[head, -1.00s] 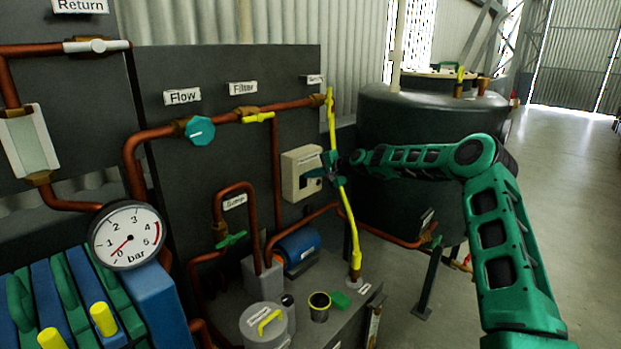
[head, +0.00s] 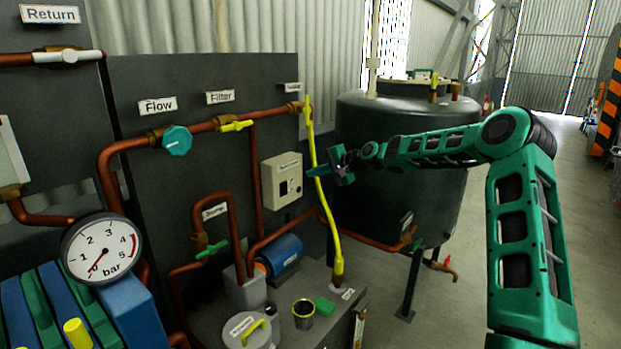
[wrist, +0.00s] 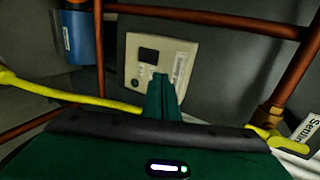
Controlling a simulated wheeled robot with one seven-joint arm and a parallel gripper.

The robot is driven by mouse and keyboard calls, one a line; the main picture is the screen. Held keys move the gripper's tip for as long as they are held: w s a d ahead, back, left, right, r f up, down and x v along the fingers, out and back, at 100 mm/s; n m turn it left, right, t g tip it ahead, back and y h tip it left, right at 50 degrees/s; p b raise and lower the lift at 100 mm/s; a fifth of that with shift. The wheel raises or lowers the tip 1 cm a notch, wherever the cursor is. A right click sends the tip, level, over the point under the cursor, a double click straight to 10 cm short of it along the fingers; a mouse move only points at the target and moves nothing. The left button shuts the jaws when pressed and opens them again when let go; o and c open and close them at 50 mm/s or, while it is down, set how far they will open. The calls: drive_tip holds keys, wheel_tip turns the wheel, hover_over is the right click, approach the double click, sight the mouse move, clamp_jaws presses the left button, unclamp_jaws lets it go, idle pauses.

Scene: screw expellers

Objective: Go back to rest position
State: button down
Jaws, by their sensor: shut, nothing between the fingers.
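My green gripper (head: 312,173) is at the end of my raised arm, in the middle of the head view. It is in front of the yellow hose (head: 320,180), close to the cream switch box (head: 282,180). In the wrist view the gripper's fingers (wrist: 161,78) are together with nothing between them, and they point toward the switch box (wrist: 158,72). The yellow hose also shows in the wrist view (wrist: 60,97), passing behind the gripper. Whether the gripper touches the hose cannot be told.
Copper pipes, the Flow knob (head: 176,140) and a gauge (head: 102,247) are on the left. A large dark tank (head: 400,115) stands behind my arm. A bench below bears a lidded pot (head: 243,333) and a cup (head: 303,313). Open floor (head: 450,310) is on the right.

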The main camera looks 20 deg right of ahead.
drive_tip(key=s+d+f+n+g+h, duration=0.1)
drive_tip(key=s+f+n+g+h, duration=0.1)
drive_tip(key=s, duration=0.6)
drive_tip(key=s+d+f+n+g+h, duration=0.1)
drive_tip(key=s+f+n+g+h, duration=0.1)
drive_tip(key=s, duration=0.6)
drive_tip(key=s+d+r+g+h, duration=0.1)
drive_tip(key=s+d+h, duration=0.15)
drive_tip(key=s, duration=0.65)
drive_tip(key=s+d+r+g+h, duration=0.15)
drive_tip(key=s+d, duration=0.25)
drive_tip(key=s, duration=0.5)
drive_tip(key=s+d+r+g+h, duration=0.15)
drive_tip(key=s+d, duration=0.25)
drive_tip(key=s, duration=0.5)
drive_tip(key=s+f+g+y, duration=0.2)
drive_tip(key=s, duration=2.3)
drive_tip(key=shift+s+f, duration=0.2)
